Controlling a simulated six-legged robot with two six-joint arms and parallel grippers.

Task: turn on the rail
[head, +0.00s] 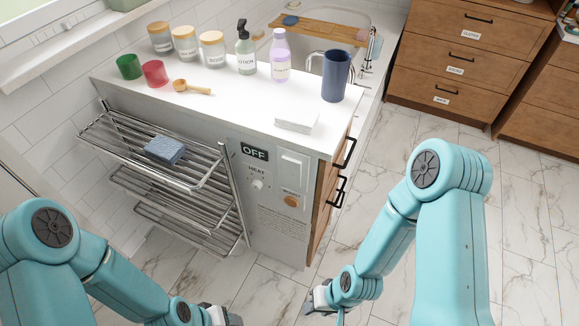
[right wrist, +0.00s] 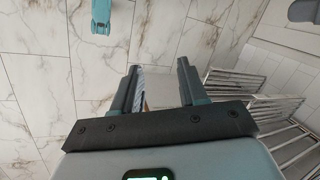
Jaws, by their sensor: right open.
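The chrome towel rail (head: 160,170) is mounted on the end of the white-topped cabinet, with several tiers of bars. Beside it, the control panel (head: 275,195) has a dark display reading OFF (head: 255,153), a white rocker switch (head: 293,165), a knob marked HEAT (head: 257,184) and a small round orange-brown button (head: 291,201). My left gripper (head: 228,318) is at the bottom edge, low in front of the panel, partly cut off; its jaws are unclear. My right gripper (head: 320,300) is low, right of the panel and apart from it. In the right wrist view it is open and empty (right wrist: 158,82).
A blue sponge (head: 165,150) lies on the rail's upper tier. The countertop (head: 215,85) holds jars, bottles, cups, a wooden scoop, a navy tumbler (head: 335,76) and white folded cloth (head: 297,121). Drawer handles (head: 344,155) stick out at right. Marble floor (head: 385,130) is clear.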

